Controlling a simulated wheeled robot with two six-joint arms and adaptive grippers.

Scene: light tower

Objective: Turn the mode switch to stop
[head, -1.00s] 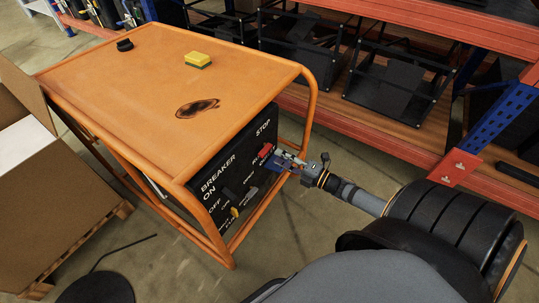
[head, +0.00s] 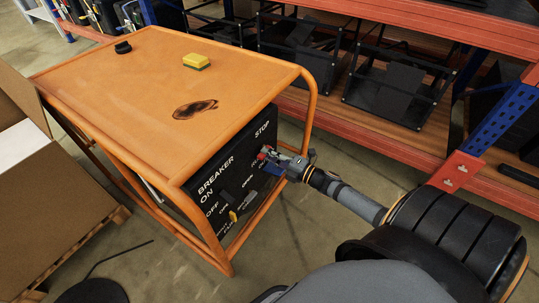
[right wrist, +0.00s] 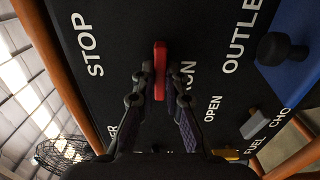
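The mode switch is a red bar handle (right wrist: 160,72) on a black control panel (right wrist: 115,100). In the right wrist view, the word STOP is left of it and a partly hidden word, likely RUN, is right of it. In the head view, the red handle (head: 263,154) shows just beyond my right gripper (head: 272,160). My right gripper (right wrist: 160,80) has one fingertip on each side of the handle. The fingers are close together, with what look like narrow gaps beside the handle. My left gripper is not in view.
The panel sits in an orange tube-framed unit (head: 140,75). A yellow sponge (head: 196,61) and a small black object (head: 123,47) lie on its top. Other panel controls include a yellow one (head: 233,216). A blue plate with a black knob (right wrist: 283,48) is nearby. Shelving (head: 390,120) stands behind.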

